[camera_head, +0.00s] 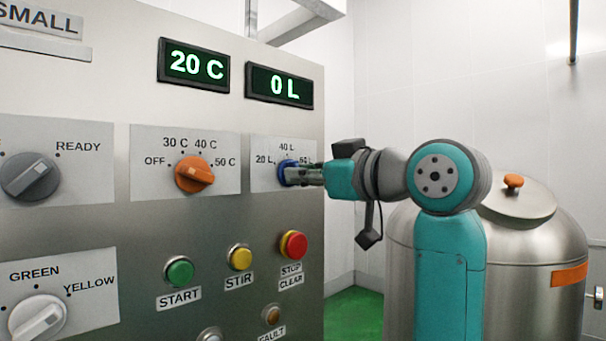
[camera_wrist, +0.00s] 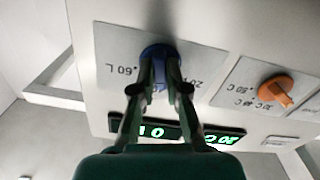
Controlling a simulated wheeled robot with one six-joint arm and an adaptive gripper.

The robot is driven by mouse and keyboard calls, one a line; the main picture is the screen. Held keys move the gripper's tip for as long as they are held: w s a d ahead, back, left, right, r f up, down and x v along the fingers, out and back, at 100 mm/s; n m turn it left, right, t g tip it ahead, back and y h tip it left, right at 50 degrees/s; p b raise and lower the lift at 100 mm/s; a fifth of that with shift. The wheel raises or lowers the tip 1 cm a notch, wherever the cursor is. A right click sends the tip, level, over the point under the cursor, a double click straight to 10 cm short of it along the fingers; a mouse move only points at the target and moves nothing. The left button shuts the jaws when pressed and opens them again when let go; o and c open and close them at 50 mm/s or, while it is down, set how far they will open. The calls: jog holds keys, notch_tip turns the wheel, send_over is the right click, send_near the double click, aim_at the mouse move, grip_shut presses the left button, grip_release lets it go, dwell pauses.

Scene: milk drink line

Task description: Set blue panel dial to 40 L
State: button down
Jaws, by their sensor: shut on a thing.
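The blue dial (camera_head: 286,172) sits on a white plate on the steel panel, under the right display. Its plate shows 20 L, 40 L and a partly covered 60 L mark. My gripper (camera_head: 300,174) reaches in from the right and is shut on the blue dial. In the wrist view the two fingers of my gripper (camera_wrist: 166,88) lie on either side of the blue dial (camera_wrist: 158,52). The fingers hide the dial's pointer, so I cannot tell its setting. The right display (camera_head: 279,86) reads 0 L.
The orange dial (camera_head: 195,174) stands left of the blue one, below a display (camera_head: 194,65) reading 20 C. Green (camera_head: 179,272), yellow (camera_head: 240,257) and red (camera_head: 293,244) buttons are below. A steel tank (camera_head: 540,270) stands behind my arm at right.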

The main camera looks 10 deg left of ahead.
jog(key=shift+m, duration=1.4)
jog(key=c, duration=1.2)
grip_release()
jog(key=v, duration=1.2)
jog(key=shift+f, duration=0.1)
